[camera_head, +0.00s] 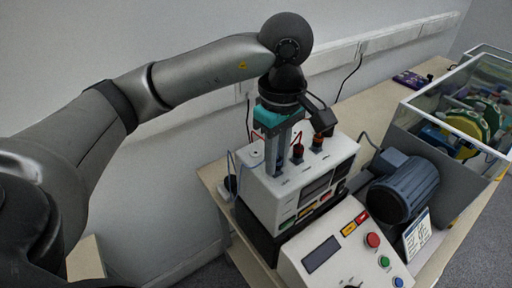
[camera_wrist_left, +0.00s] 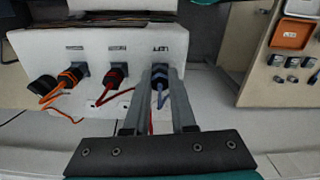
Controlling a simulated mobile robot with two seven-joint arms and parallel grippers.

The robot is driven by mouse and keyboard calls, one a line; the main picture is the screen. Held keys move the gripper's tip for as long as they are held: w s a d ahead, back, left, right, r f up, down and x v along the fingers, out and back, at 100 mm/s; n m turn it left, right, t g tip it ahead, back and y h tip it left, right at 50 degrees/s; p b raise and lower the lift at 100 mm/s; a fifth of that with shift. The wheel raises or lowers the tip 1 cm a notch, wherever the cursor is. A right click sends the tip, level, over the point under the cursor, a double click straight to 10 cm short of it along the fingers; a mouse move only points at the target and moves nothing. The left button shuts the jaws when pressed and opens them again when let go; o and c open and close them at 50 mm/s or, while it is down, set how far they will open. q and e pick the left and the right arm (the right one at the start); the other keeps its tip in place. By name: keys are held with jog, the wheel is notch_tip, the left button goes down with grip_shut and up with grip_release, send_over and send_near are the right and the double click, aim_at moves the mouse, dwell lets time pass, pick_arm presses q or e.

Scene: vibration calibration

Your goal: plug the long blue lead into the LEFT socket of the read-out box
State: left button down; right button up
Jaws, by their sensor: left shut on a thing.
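The white read-out box (camera_head: 275,190) stands on the bench, and its top with a row of labelled sockets shows in the left wrist view (camera_wrist_left: 40,47). My left gripper (camera_head: 274,172) points down at the near-left end of this row. In the left wrist view its fingers (camera_wrist_left: 160,85) are shut on the blue plug (camera_wrist_left: 160,76) of the blue lead (camera_wrist_left: 161,98). The plug is at the socket marked LEFT; I cannot tell how deep it sits. The blue lead also shows left of the box (camera_head: 230,162). My right gripper is not in view.
An orange plug (camera_wrist_left: 70,76) and a red plug (camera_wrist_left: 114,75) stand in the row beside the blue one. A control box (camera_head: 325,250) with buttons is in front. A blue-grey motor (camera_head: 405,190) and a glass-walled case (camera_head: 440,110) stand right. The wall is close behind.

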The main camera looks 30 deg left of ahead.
pick_arm(q)
jog(key=shift+m+b, duration=1.4)
jog(key=shift+m, duration=0.6)
jog(key=shift+m+b, duration=1.05)
jog(key=shift+m, duration=0.65)
jog(key=c, duration=0.7)
grip_release()
jog(key=shift+o, duration=0.2)
jog(key=shift+r, duration=0.15)
jog(key=shift+r+p, duration=2.05)
jog(key=shift+r, duration=0.35)
